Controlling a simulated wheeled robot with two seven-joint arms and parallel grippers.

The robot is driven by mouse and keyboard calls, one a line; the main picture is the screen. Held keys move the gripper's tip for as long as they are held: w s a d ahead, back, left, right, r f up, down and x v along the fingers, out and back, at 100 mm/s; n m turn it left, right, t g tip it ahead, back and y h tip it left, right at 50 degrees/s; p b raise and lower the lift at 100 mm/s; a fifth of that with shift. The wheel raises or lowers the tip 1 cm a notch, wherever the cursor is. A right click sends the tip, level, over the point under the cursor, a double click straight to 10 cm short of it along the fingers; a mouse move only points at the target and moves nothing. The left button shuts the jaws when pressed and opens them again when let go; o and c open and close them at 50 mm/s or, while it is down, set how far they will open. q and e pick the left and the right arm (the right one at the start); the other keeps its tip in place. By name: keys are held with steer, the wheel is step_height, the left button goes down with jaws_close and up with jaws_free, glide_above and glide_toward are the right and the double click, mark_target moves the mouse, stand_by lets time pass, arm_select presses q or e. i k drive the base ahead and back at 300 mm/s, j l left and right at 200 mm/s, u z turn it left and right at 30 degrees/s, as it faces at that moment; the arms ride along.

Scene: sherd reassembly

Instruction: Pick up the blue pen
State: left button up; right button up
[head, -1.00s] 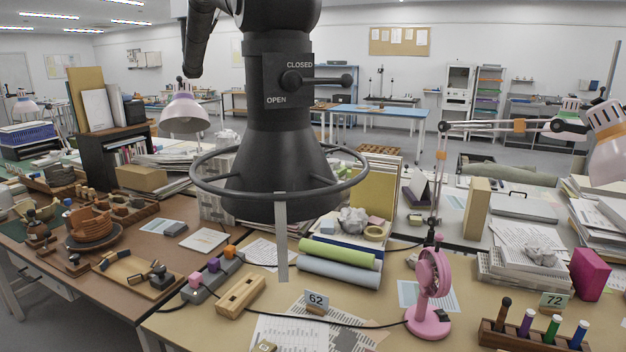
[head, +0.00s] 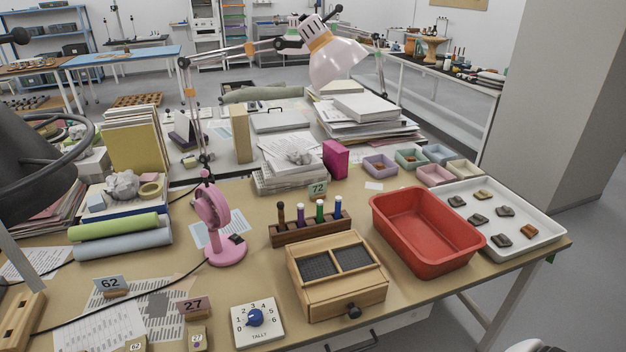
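The blue pen (head: 338,208) stands upright in a dark wooden rack (head: 312,232), at the right end of its row. A green pen (head: 319,212), a purple pen (head: 300,215) and a dark brown tool (head: 281,214) stand in the same rack to its left. The pen's lower part is hidden in the rack. I cannot see either gripper in the head view.
A wooden box with a two-part top (head: 337,283) stands close in front of the rack. A red tub (head: 425,268) is to the right, a pink fan (head: 218,222) to the left.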

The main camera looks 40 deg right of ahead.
mark_target(338, 203)
steer(key=z, duration=1.35)
steer(key=u, duration=1.55)
steer(key=z, duration=1.5)
